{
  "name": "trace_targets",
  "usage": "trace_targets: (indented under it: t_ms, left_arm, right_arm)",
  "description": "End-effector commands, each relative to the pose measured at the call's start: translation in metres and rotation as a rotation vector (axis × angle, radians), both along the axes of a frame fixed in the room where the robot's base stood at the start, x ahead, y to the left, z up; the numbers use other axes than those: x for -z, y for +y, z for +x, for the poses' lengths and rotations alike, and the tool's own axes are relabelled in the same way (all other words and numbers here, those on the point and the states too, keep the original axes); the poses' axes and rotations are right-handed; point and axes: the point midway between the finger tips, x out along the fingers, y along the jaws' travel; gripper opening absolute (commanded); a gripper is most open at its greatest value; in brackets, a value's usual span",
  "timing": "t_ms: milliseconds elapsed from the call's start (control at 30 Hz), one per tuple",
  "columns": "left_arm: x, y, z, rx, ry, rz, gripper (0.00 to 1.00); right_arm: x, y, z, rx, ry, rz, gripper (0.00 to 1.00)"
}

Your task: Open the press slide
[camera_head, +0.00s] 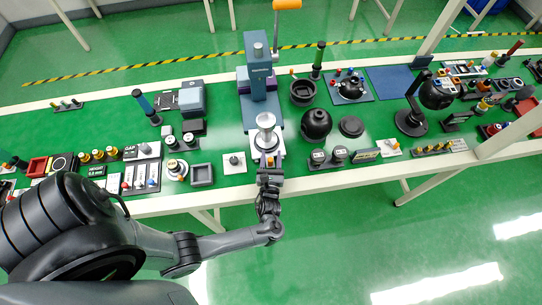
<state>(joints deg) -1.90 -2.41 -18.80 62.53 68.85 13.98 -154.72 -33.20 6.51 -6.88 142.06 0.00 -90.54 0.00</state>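The press (257,75) is a blue-grey column on a base at the back middle of the bench, with an orange-handled lever (287,4) at its top. In front of the column, a pale slide (277,152) sticks out toward the bench's front edge and carries a silver round fixture (266,122). My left gripper (269,163) is at the front end of the slide, at the bench edge. It looks to be touching or very near that end, but its fingers are too small and dark to tell whether they are closed. My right gripper is not in view.
A small white plate with a knob (234,161) lies left of the slide, beside a grey square tray (202,174). A black sphere (316,123) and a black block with round parts (340,155) stand to the right. The floor before the bench is clear.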

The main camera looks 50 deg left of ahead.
Motion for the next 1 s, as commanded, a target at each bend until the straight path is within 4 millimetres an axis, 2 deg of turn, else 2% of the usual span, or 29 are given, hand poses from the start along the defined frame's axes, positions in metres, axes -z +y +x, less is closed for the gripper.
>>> trace_targets:
  t_ms: [167, 333, 700, 1000]
  left_arm:
    - [0.000, 0.000, 0.000, -0.001, 0.001, 0.001, 0.48]
    - [0.000, -0.008, -0.008, -0.001, 0.001, 0.000, 0.48]
    - [0.000, -0.052, -0.050, 0.000, 0.001, -0.003, 0.48]
    - [0.000, -0.075, -0.072, -0.001, 0.001, 0.001, 0.48]
  right_arm:
    - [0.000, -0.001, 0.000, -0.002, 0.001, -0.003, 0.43]
    - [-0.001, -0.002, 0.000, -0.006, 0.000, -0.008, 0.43]
    - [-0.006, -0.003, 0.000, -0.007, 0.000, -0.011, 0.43]
    - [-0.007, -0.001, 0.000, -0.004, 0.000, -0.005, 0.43]
